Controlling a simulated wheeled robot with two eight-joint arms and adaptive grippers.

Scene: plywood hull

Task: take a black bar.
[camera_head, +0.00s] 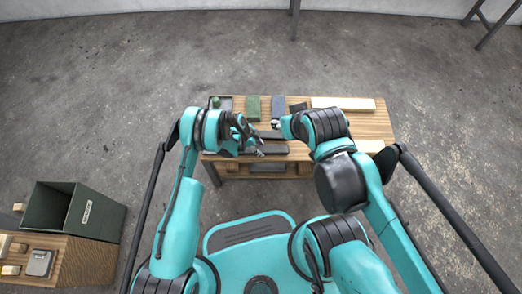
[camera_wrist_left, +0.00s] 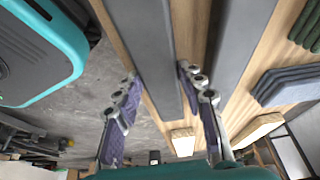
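Two black bars lie side by side on the wooden table: the near bar (camera_head: 272,149) and the far bar (camera_head: 270,135). In the left wrist view the near bar (camera_wrist_left: 142,40) runs between my fingers and the far bar (camera_wrist_left: 240,45) lies to the right. My left gripper (camera_head: 258,143) is open over the table. In the wrist view its fingertips (camera_wrist_left: 158,76) stand on either side of the near bar, close to its edges; I cannot tell if they touch. My right gripper (camera_head: 276,123) is small and partly hidden by its arm near the far bar.
The wooden table (camera_head: 375,122) carries a green block (camera_head: 253,108), a blue-grey block (camera_head: 278,106), a dark block (camera_head: 298,107) and a long pale board (camera_head: 343,103) along the back. A dark green bin (camera_head: 62,212) stands at the lower left.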

